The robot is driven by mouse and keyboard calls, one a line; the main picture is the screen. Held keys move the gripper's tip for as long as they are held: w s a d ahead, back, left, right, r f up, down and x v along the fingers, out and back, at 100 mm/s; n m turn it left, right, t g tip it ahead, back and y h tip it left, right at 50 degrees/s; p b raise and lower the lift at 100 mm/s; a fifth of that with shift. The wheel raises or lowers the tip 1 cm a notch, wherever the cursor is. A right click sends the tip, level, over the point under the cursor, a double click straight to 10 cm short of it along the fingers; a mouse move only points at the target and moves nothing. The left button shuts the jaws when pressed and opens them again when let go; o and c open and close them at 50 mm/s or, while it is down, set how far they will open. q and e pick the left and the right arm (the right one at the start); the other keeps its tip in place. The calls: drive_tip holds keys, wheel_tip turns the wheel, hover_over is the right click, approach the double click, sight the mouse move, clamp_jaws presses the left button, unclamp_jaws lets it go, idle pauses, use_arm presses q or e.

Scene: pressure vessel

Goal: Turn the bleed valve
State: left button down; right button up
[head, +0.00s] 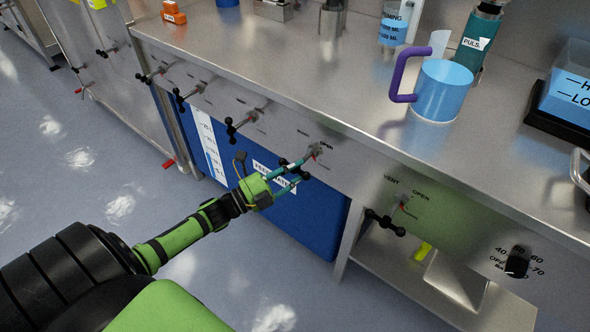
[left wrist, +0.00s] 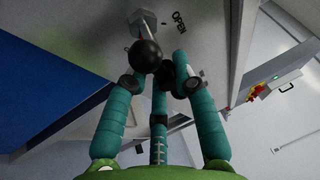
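A valve handle with black ball ends (head: 292,164) sits on the steel counter front, under a small "OPEN" label. A second label near it is too small to read. My left gripper (head: 292,176) is at this handle with its teal fingers apart, straddling it. In the left wrist view, a black ball (left wrist: 145,54) and another dark knob lie between and just beyond the fingertips of the gripper (left wrist: 158,76). I cannot tell whether the fingers touch them. The grey valve stem (left wrist: 142,22) shows behind. My right gripper is out of view.
Several similar valves line the counter front to the left. A "VENT/OPEN" valve (head: 385,222) and a black dial (head: 517,262) are to the right. A blue cup with a purple handle (head: 441,90) stands on the counter (head: 350,110). A blue panel (head: 318,215) is below.

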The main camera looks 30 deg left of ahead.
use_arm(q)
drive_tip(key=shift+d+r, duration=0.2)
drive_tip(key=shift+d, duration=0.05)
